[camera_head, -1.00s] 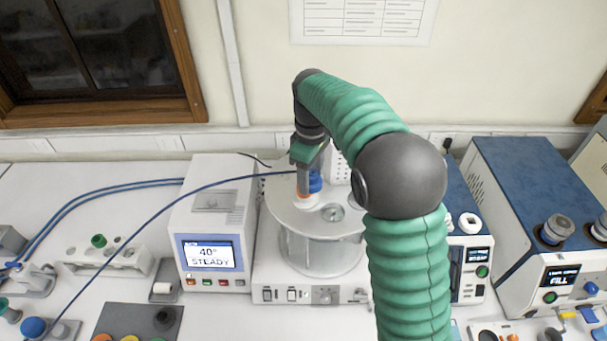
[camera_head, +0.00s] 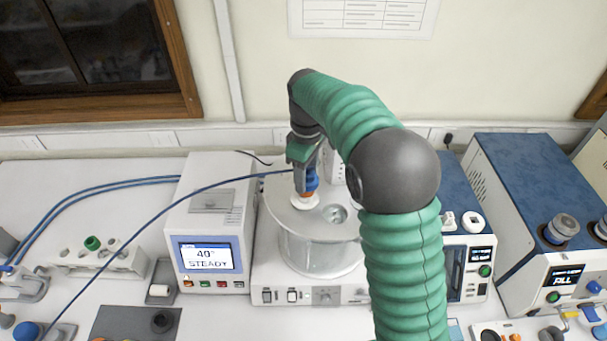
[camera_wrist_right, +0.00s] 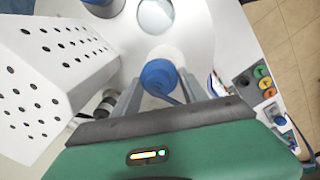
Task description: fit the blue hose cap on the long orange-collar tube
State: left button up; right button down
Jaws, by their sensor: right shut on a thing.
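My right gripper (camera_head: 306,186) reaches down from above over the round glass bath (camera_head: 318,248). It is shut on the blue hose cap (camera_head: 313,179), which also shows between the two fingers in the right wrist view (camera_wrist_right: 158,76). A thin blue hose runs left from the cap. The fingers partly cover cap and collar, so I cannot tell whether the cap is seated. My left gripper is out of view.
A control box with a "40° STEADY" screen (camera_head: 207,256) stands left of the bath. A blue and white instrument (camera_head: 466,250) stands close on the right, partly behind my arm. A perforated white housing (camera_wrist_right: 62,58) is close beside the fingers in the wrist view.

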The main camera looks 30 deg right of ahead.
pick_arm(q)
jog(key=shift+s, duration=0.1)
pick_arm(e)
jog(key=shift+s+d, duration=0.1)
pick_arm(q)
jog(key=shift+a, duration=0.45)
pick_arm(e)
jog(key=shift+a, duration=0.55)
jog(key=shift+s+d, duration=0.15)
jog(key=shift+s, duration=0.05)
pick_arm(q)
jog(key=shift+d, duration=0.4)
pick_arm(e)
jog(key=shift+s+d, duration=0.1)
jog(key=shift+d, duration=0.2)
jog(key=shift+a+r+p, duration=0.3)
jog(key=shift+r+p, duration=0.25)
jog(key=shift+r, duration=0.3)
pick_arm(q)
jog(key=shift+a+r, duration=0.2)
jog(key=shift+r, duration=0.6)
pick_arm(e)
jog(key=shift+d, duration=0.1)
